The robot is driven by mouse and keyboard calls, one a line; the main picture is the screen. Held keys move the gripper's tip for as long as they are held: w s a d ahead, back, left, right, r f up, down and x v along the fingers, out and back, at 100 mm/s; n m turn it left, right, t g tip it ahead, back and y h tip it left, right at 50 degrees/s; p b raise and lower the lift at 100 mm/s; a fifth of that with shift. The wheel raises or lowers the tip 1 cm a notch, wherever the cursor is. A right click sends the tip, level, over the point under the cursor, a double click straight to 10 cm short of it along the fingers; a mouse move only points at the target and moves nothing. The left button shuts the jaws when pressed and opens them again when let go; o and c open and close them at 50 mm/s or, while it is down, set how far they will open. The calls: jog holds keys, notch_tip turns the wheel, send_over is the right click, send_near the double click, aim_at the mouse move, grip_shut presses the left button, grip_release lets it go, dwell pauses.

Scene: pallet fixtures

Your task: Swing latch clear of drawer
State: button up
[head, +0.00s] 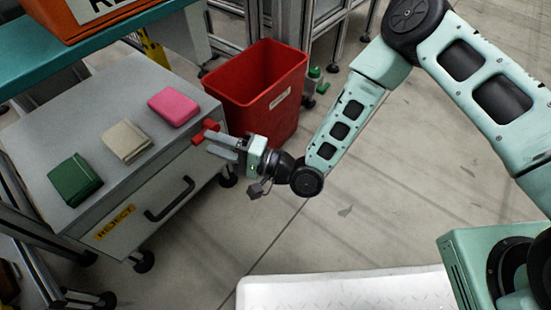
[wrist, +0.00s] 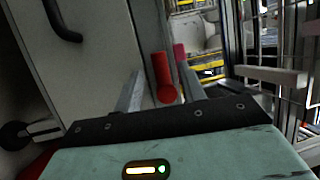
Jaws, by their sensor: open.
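The red latch (head: 206,132) sits at the upper right corner of the grey cabinet's drawer front (head: 150,205), by the top edge. The drawer looks shut and has a black handle (head: 170,200) and a yellow REJECT label (head: 115,222). My gripper (head: 211,144) is open at the latch, its fingers pointing left toward the cabinet. In the wrist view the latch's red bar (wrist: 163,78) shows between the two grey fingers, end toward the camera. I cannot tell whether a finger touches it.
Green (head: 75,180), beige (head: 127,141) and pink (head: 173,106) items lie on the cabinet top. A red bin (head: 270,95) stands close behind my gripper. A white ridged surface (head: 345,292) is in front. The floor before the drawer is clear.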

jog(key=p+v, duration=0.4)
jog(key=v, duration=1.1)
jog(key=shift+p, duration=0.4)
jog(key=shift+r, duration=0.1)
